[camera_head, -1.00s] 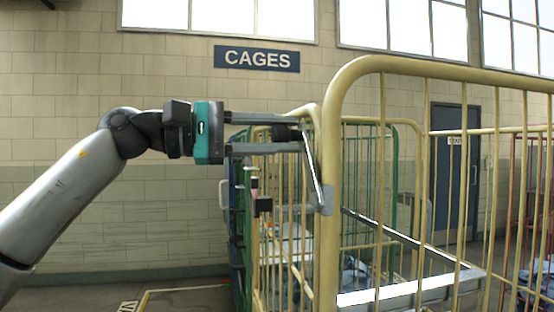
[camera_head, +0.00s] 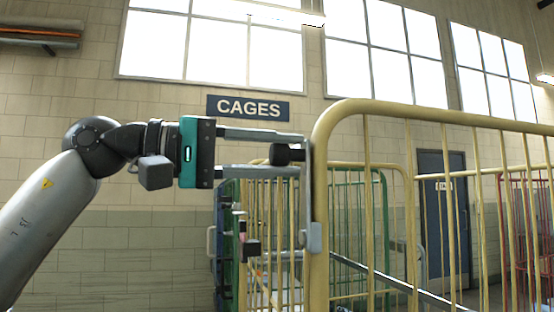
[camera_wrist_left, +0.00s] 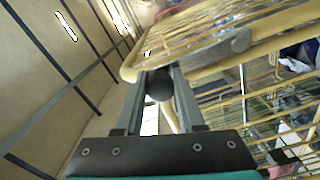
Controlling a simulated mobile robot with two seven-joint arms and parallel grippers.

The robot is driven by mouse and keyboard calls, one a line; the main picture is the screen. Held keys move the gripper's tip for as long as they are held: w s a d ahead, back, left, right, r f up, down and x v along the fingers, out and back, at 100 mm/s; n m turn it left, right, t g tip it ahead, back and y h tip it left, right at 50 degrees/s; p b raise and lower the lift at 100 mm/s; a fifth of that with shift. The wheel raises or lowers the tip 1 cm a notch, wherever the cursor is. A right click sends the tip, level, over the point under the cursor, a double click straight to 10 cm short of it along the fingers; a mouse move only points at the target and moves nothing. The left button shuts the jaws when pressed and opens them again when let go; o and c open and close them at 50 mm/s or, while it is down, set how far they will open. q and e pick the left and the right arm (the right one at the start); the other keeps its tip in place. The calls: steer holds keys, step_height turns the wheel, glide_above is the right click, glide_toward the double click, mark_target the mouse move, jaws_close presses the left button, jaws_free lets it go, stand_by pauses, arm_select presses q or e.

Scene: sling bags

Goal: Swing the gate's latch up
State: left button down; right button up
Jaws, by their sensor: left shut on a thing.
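The yellow tubular gate (camera_head: 322,190) of a roll cage fills the right half of the head view. Its latch (camera_head: 309,200) is a thin grey bar, close to upright along the gate's corner post, with a grey pivot bracket (camera_head: 312,237) at its lower end. A black knob (camera_head: 288,153) is at the latch's upper end. My left gripper (camera_head: 298,154) comes in from the left and is shut on the knob. In the left wrist view the knob (camera_wrist_left: 159,85) sits between the two fingers, with the bracket (camera_wrist_left: 236,42) beyond it. My right gripper is not in view.
Green and yellow cages (camera_head: 228,245) stand behind the gate. A dark blue door (camera_head: 440,200) and a red cage (camera_head: 525,225) are farther back on the right.

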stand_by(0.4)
arm_select(q)
steer(key=c, duration=0.5)
jaws_free()
steer(key=shift+s, duration=0.1)
steer(key=b+v, duration=0.1)
steer(key=v, duration=1.4)
steer(key=shift+a, duration=0.1)
